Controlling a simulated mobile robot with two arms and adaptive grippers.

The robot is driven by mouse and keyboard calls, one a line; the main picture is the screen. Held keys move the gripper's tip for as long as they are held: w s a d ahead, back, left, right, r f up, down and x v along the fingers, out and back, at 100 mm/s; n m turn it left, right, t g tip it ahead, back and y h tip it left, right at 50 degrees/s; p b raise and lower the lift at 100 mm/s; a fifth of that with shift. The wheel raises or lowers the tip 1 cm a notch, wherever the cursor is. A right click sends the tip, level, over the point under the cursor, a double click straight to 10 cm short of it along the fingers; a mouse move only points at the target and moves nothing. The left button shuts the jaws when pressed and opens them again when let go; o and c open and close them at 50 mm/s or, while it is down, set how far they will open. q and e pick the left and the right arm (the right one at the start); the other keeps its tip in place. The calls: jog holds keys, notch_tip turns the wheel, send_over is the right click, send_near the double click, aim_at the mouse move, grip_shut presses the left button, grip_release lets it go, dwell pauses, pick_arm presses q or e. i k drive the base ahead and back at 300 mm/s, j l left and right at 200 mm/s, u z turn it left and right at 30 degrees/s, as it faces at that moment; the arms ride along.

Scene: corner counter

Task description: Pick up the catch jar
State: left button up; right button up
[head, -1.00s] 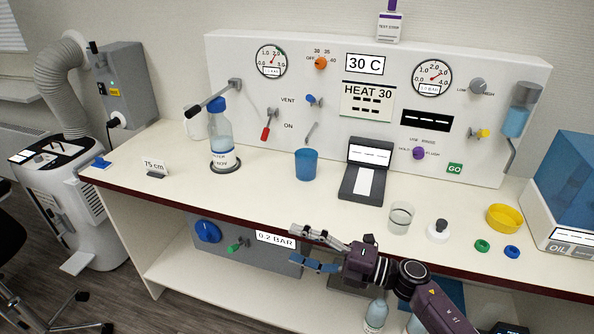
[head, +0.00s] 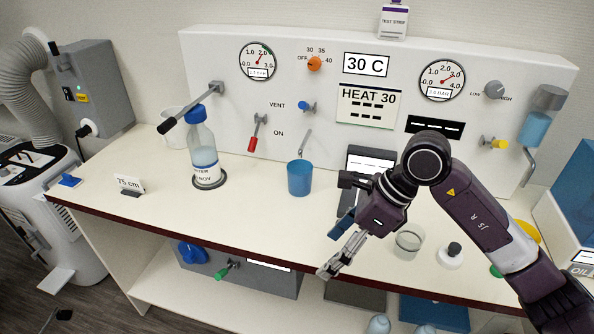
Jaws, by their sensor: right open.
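No label marks a catch jar, and I cannot tell which vessel it is. A blue cup (head: 300,178) stands upright on the counter below a thin spout on the panel. A clear glass jar (head: 408,243) stands near the front edge, just right of my right gripper. My right gripper (head: 331,250) is open and empty, over the counter's front edge, to the right of and nearer than the blue cup. It touches neither vessel. My right arm hides part of the counter's right side. My left gripper is out of view.
A bottle with a blue cap (head: 204,155) stands on a dark ring at left, beneath a lever. A dark device (head: 370,158) is partly behind my gripper. A small white bottle (head: 451,256) stands right of the glass jar. The counter's front left is mostly clear.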

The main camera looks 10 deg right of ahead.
aim_at(299, 172)
jog(key=i, duration=1.05)
